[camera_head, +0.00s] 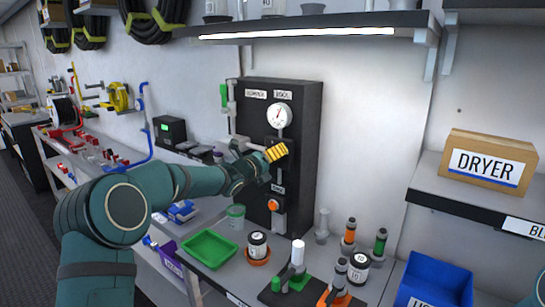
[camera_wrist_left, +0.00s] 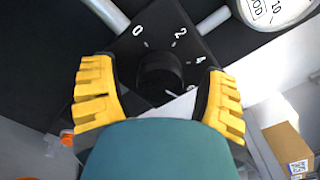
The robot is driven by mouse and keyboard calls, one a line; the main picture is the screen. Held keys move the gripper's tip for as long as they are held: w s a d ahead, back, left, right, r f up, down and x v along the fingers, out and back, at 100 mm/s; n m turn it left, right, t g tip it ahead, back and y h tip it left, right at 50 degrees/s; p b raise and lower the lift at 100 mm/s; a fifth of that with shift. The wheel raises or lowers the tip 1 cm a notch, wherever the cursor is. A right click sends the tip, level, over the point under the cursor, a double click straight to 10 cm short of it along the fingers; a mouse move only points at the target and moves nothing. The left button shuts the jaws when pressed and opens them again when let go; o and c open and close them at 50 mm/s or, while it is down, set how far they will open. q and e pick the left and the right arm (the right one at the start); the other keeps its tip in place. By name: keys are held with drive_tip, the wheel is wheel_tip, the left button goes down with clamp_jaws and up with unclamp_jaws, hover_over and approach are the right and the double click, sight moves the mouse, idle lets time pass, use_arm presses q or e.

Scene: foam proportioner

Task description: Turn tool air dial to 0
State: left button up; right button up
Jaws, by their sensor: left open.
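The tool air dial shows in the left wrist view as a round black knob (camera_wrist_left: 160,72) on a dark plate marked 0, 2 and 4, with a further mark partly hidden. My left gripper (camera_wrist_left: 160,98) is open, with one yellow-padded finger on each side of the knob. I cannot tell whether the pads touch it, and the knob's pointer is not clear. In the head view my left gripper (camera_head: 270,158) is at the middle of the black panel (camera_head: 307,130) and hides the dial. A round white gauge (camera_head: 278,116) sits just above. My right gripper is not in view.
An orange knob (camera_head: 273,205) is lower on the panel. Below stand a green tray (camera_head: 209,249), jars and several upright tools. A lit shelf (camera_head: 305,26) overhangs the panel. A DRYER box (camera_head: 487,162) sits on a shelf at the right.

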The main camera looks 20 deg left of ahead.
use_arm(q)
drive_tip(key=shift+c, duration=0.2)
drive_tip(key=c, duration=1.2)
